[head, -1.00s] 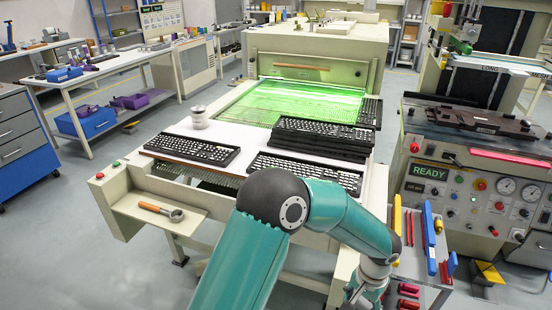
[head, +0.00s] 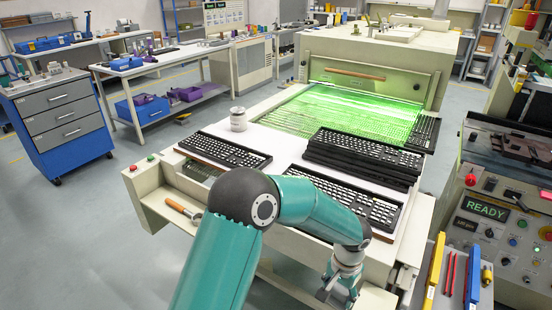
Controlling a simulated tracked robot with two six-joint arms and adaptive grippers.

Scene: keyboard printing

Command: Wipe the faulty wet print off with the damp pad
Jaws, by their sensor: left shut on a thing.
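My left gripper (head: 338,291) hangs at the end of the teal arm, at the bottom right of centre, beside the front edge of the machine's white table (head: 262,172). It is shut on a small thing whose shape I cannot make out. One black keyboard (head: 223,150) lies at the left of the table. Another keyboard (head: 348,197) lies at the front right, partly behind my arm. A stack of keyboards (head: 362,157) stands behind it. I cannot tell which keyboard bears a faulty wet print, and no damp pad is clearly visible. My right gripper is not in view.
A metal pot (head: 238,119) stands behind the left keyboard. A wooden-handled tool (head: 183,210) lies on the front left ledge. Green light fills the conveyor opening (head: 345,108). At the right, a tool tray (head: 455,280) stands before a panel reading READY (head: 488,209).

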